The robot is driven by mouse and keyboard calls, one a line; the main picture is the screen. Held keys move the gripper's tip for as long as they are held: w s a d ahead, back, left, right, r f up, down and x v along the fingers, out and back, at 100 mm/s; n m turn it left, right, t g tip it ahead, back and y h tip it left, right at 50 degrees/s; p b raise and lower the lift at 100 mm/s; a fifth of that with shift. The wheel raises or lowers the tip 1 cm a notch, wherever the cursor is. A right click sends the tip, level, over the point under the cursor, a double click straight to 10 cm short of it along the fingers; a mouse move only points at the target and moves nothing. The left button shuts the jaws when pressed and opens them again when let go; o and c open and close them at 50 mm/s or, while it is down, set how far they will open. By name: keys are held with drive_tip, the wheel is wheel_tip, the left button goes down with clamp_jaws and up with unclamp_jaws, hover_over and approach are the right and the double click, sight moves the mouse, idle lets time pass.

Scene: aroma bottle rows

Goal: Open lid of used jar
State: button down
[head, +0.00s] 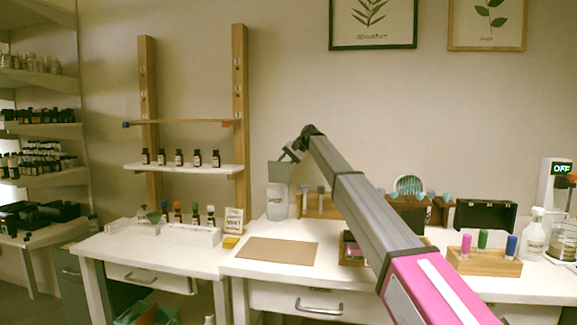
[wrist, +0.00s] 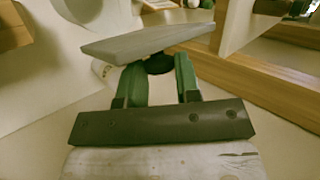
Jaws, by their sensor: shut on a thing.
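The used jar (head: 277,203) is a pale, cloudy container standing at the left end of the right-hand white table in the head view. Its grey lid (head: 280,173) shows just above the jar's mouth, and I cannot tell whether they touch. My gripper (head: 296,150) is above the jar, partly hidden behind the arm's end. In the wrist view the lid (wrist: 150,42) is a tilted grey plate with a black knob (wrist: 159,64). The green fingers of my gripper (wrist: 160,80) are shut on that knob. The jar's mouth is hidden.
A wooden rack (head: 318,207) with tubes stands right of the jar. A brown mat (head: 277,251) lies in front. A sign (head: 234,221) and a white bottle holder (head: 190,236) stand to the left. My arm crosses above the table and hides part of it.

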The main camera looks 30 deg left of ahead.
drive_tip(key=shift+w+a+f+g, duration=0.1)
drive_tip(key=shift+w+g, duration=0.2)
drive_tip(key=shift+w, duration=0.05)
idle(0.4)
drive_tip(key=c, duration=0.9)
unclamp_jaws()
drive_tip(key=shift+o, duration=0.2)
drive_tip(key=v, duration=0.7)
drive_tip(key=shift+w, duration=0.15)
